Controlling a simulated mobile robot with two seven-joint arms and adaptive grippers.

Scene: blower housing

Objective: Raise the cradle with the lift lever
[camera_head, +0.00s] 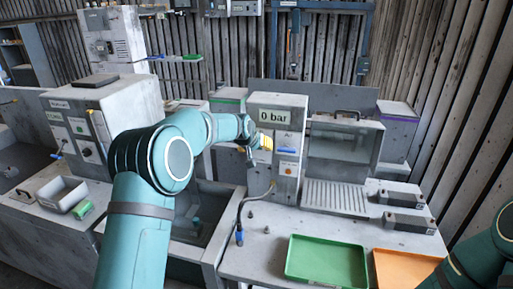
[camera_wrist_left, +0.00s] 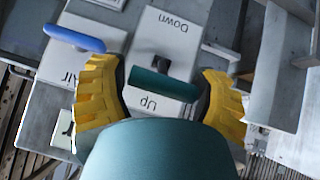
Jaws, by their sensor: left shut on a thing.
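The lift lever (camera_wrist_left: 165,88) is a short dark-teal bar on a pale plate (camera_wrist_left: 165,50) marked Down and Up in the left wrist view, where the lettering appears upside down. My left gripper (camera_wrist_left: 160,92) has its yellow fingers on either side of this bar and is shut on it. In the head view my left gripper (camera_head: 262,142) is small, at the side of the grey unit with the "0 bar" display (camera_head: 275,116); the lever is not distinct there. I cannot clearly make out the cradle; my left arm covers part of the open tank (camera_head: 222,197). My right gripper is out of view.
A blue lever (camera_wrist_left: 75,38) by the Air label is close to the left finger. A hose with a blue end (camera_head: 239,237) stands on the bench. A green tray (camera_head: 327,262), an orange tray (camera_head: 403,268) and grey blocks (camera_head: 408,221) lie on the right.

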